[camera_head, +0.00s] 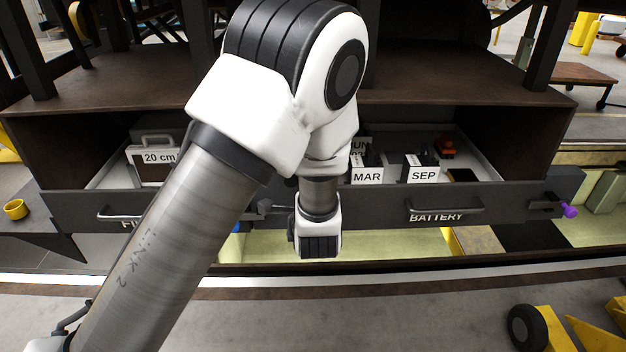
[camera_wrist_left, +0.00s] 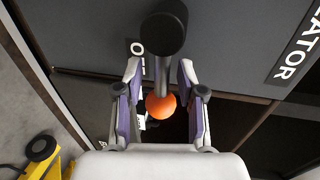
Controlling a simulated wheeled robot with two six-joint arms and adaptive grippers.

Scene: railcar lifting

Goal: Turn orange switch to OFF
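The orange switch shows in the left wrist view as a round orange knob (camera_wrist_left: 162,107), with a grey stem and a dark round end (camera_wrist_left: 162,34) in line with it. My left gripper (camera_wrist_left: 160,72) is open, with one finger on each side of the switch. Gaps show between the fingers and the knob. A partly covered white label beginning with "O" (camera_wrist_left: 137,47) is beside the stem. In the head view my left arm hides the fingers and the switch. My right gripper is in neither view.
Two open drawers stand before me, one marked BATTERY (camera_head: 437,217) with MAR and SEP boxes. A case marked 20 cm (camera_head: 158,157) lies in the left one. A purple knob (camera_head: 569,210) sticks out at the right. Yellow wheeled parts (camera_head: 541,330) lie on the floor.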

